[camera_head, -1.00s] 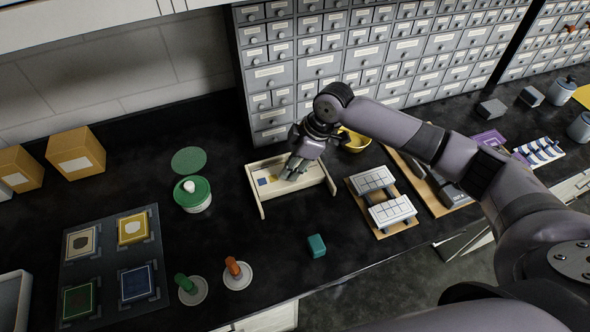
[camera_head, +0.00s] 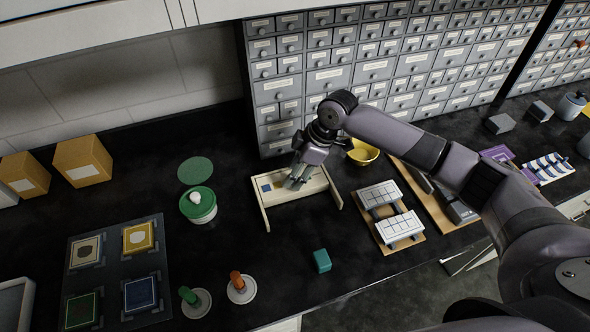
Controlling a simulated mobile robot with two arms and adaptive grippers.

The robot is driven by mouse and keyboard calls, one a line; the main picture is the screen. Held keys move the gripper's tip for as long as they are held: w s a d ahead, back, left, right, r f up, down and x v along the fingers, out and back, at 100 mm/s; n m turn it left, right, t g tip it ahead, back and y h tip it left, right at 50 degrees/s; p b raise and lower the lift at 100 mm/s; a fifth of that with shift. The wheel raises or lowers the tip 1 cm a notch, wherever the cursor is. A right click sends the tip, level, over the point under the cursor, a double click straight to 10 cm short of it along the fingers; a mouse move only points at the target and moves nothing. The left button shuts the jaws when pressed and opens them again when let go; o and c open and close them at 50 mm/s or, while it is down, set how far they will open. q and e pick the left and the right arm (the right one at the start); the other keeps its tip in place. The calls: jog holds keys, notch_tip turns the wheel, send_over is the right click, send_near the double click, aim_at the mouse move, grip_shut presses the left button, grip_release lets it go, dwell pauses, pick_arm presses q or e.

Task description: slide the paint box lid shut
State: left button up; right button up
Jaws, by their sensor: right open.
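The paint box (camera_head: 262,209) is a shallow cream box on the dark counter, in the middle of the head view. A small blue square (camera_head: 265,188) shows inside its left part. My right gripper (camera_head: 294,184) is open and points down over the middle of the box, its fingertips low at the box's inner surface. A pale surface that may be the lid lies around and behind the fingers; its edges are hard to make out. I cannot tell whether the fingertips touch it. My left gripper is not in view.
A green-lidded tub (camera_head: 202,209) stands left of the box, and a yellow bowl (camera_head: 363,154) stands behind it to the right. A teal block (camera_head: 321,261) lies in front. Racks with white blocks (camera_head: 399,226) stand to the right. Drawer cabinets rise behind.

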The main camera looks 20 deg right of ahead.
jog(key=v, duration=1.2)
jog(key=shift+s+f, duration=0.1)
